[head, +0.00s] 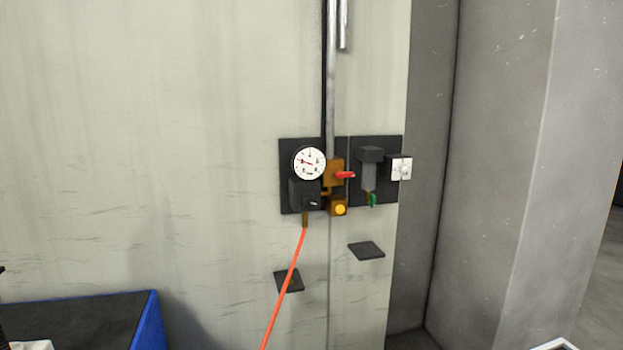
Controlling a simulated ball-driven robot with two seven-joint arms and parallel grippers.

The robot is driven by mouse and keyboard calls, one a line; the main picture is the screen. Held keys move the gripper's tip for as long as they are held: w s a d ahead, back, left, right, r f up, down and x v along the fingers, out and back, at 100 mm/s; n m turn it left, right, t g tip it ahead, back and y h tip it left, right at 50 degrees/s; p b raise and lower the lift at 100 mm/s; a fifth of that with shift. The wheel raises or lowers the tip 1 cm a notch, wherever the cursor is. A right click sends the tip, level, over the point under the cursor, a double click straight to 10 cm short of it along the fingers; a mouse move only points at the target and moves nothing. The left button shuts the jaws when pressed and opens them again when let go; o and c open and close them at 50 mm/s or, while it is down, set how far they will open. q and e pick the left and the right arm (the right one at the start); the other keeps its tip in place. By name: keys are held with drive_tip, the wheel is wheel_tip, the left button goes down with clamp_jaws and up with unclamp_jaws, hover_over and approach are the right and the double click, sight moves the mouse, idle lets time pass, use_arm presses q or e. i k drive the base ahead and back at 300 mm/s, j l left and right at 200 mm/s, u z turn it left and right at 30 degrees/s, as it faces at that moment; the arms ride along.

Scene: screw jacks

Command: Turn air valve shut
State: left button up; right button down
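An air valve with a brass body (333,172) and a red lever (345,175) sits on a dark wall panel (287,150). The lever points sideways to the right, across the vertical grey pipe (332,80) that comes down into the valve. A round white pressure gauge (309,163) is just left of the valve. Its red needle points to the left. Neither of my grippers shows in the head view.
An orange hose (285,285) hangs below the gauge. A yellow knob (340,209), a dark filter unit (370,172) and a white switch box (401,168) surround the valve. A blue-edged bin (150,322) is low left. A grey pillar (545,170) stands right.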

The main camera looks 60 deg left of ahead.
sight(341, 174)
drive_tip(key=u, duration=1.75)
